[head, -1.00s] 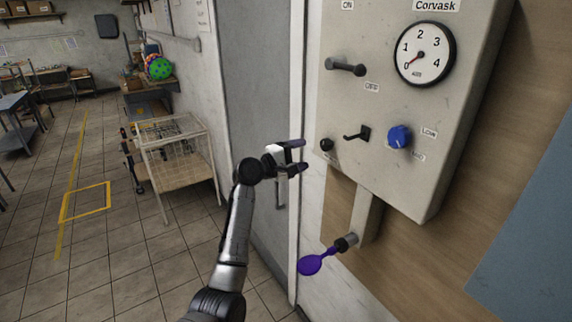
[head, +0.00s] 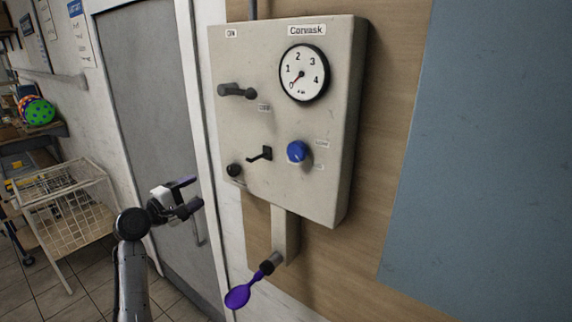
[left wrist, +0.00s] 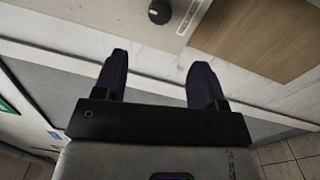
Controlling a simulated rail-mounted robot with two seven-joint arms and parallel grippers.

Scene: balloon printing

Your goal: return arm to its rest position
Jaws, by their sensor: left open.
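My left gripper (head: 187,195) is open and empty in the head view, in front of the grey door and left of the control panel. Its two dark fingers (left wrist: 157,82) stand apart in the left wrist view with nothing between them. The beige panel (head: 226,60) carries a gauge (head: 303,73) with its needle near 0, a dark lever (head: 237,91), a small black lever (head: 260,153), a blue knob (head: 297,151) and a black knob (head: 234,170). A limp purple balloon (head: 238,296) hangs on the nozzle (head: 270,263) below. My right gripper is not in view.
A grey door (head: 150,90) stands behind my left arm. A blue-grey board (head: 480,150) covers the wall at the right. Floor shows at the lower left.

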